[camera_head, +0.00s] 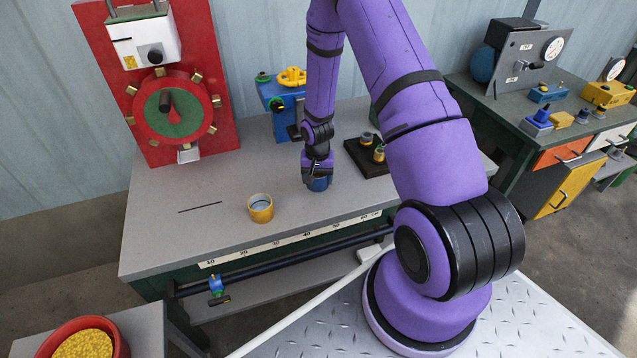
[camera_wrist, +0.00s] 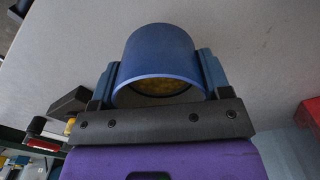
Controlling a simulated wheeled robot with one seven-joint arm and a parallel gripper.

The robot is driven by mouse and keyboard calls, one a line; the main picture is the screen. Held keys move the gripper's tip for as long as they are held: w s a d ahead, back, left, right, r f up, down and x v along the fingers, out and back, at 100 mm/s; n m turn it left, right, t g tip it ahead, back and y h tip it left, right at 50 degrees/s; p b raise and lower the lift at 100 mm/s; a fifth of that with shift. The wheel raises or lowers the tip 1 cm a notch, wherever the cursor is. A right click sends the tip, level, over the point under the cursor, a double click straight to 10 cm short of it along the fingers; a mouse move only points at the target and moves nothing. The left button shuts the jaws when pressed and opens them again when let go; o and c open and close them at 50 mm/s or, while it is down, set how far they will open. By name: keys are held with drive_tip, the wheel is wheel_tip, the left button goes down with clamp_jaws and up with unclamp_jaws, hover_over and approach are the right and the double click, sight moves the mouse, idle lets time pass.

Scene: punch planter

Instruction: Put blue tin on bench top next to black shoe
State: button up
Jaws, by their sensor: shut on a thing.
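The blue tin (camera_head: 319,184) is in my gripper (camera_head: 318,174), which is shut around its sides. In the wrist view the blue tin (camera_wrist: 162,52) sits between the two fingers, with its opening toward the camera and yellowish contents inside. In the head view its bottom is at or close to the bench top (camera_head: 225,180); I cannot tell whether it touches. The black shoe (camera_head: 366,166) is a flat dark plate bearing small cylinders, just right of the tin with a short gap. Its corner also shows in the wrist view (camera_wrist: 70,102).
A yellow tin (camera_head: 261,212) stands on the bench to the left. A red wheel machine (camera_head: 168,100) and a blue device with a yellow handwheel (camera_head: 284,98) stand behind. Bare bench lies between the tins. My arm hides part of the bench's right side.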

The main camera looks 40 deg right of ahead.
sight(318, 183)
drive_tip(key=shift+w+d, duration=0.2)
drive_tip(key=shift+d, duration=0.1)
drive_tip(key=shift+w+d+f, duration=0.15)
drive_tip(key=shift+d+f, duration=0.1)
drive_tip(key=shift+f, duration=1.55)
drive_tip(key=shift+a+f, duration=0.1)
drive_tip(key=shift+f, duration=0.05)
drive_tip(key=o, duration=1)
